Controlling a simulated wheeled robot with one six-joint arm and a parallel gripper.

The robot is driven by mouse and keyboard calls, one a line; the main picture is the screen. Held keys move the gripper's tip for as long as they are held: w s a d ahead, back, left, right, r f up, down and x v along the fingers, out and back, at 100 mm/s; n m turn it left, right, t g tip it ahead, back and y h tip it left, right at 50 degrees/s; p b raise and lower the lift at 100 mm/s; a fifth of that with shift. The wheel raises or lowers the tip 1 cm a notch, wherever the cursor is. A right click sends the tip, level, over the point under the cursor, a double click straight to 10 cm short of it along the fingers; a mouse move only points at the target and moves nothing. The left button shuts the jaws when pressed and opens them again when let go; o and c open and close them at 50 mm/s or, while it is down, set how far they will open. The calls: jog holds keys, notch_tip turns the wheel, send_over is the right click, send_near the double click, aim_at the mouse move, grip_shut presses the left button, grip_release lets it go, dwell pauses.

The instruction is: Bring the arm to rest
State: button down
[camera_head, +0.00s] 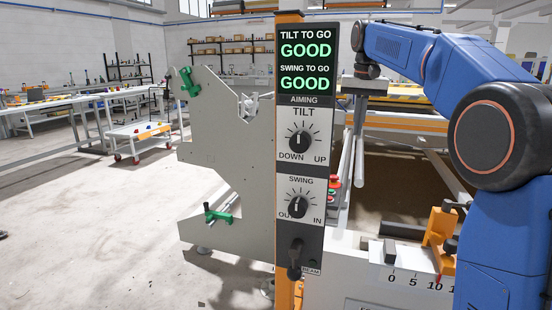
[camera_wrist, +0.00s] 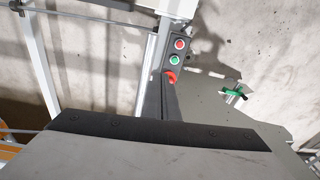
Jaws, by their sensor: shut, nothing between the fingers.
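In the wrist view a large grey and dark block with screws fills the bottom. The panel reads GOOD for both tilt and swing. Its TILT knob (camera_head: 302,141) and SWING knob (camera_head: 299,204) sit below, with a dark lever (camera_head: 295,258) at the bottom.
A grey end plate (camera_head: 232,150) with green clamps stands left of the panel. A button box (camera_wrist: 174,60) with red and green buttons hangs below my wrist. An orange clamp (camera_head: 440,232) stands over a scale at right. Open floor (camera_head: 100,220) lies at left.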

jog(key=s+d+f+n+t, duration=0.1)
jog(key=s+f, duration=0.3)
jog(key=s, duration=0.8)
jog(key=s+d+f+t, duration=0.15)
jog(key=s+f, duration=0.35)
jog(key=s, duration=0.7)
jog(key=s+d+f+n, duration=0.1)
jog(key=s+f, duration=1.8)
jog(key=shift+d+f+n+t, duration=0.15)
jog(key=shift+f+n+t, duration=0.2)
jog(key=shift+t, duration=0.1)
